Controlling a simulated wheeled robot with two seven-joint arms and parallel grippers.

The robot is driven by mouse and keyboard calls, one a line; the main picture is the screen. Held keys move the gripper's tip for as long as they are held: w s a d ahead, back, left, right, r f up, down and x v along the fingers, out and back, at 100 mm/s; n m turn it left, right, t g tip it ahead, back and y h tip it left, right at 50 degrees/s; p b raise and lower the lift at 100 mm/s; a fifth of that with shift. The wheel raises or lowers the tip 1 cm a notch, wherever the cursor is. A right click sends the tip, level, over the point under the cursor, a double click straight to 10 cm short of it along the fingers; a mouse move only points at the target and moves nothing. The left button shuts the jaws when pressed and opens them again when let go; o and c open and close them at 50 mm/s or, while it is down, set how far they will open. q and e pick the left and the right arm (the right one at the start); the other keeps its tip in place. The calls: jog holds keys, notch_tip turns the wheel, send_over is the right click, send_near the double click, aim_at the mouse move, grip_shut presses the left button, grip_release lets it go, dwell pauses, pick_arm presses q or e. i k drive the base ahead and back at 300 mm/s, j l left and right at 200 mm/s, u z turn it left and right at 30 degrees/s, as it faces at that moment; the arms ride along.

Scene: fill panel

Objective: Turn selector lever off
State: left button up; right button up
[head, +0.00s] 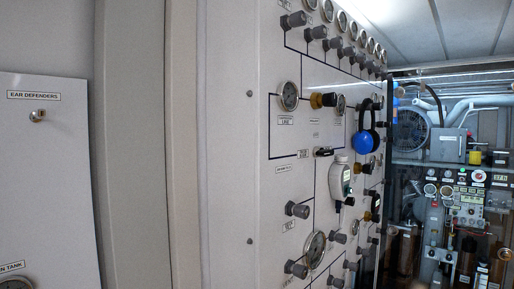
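A white fill panel (265,165) runs away from me along the middle of the head view, seen at a steep angle. A small black lever-like handle (323,152) sticks out near its middle, above a white handheld device (339,180) with a display. This may be the selector lever; its label is too small to read, and I cannot tell its setting. Several grey knobs (297,210) and round gauges (289,96) sit on the panel. Neither of my grippers shows in the view.
Blue ear defenders (364,142) hang on the panel right of the lever-like handle. A brass-and-black knob (323,100) protrudes above it. At left is a board (50,180) labelled "EAR DEFENDERS" with an empty hook (38,115). Compressor machinery (450,145) stands at far right.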

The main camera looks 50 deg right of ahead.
aim_at(323, 153)
jog(key=z, duration=2)
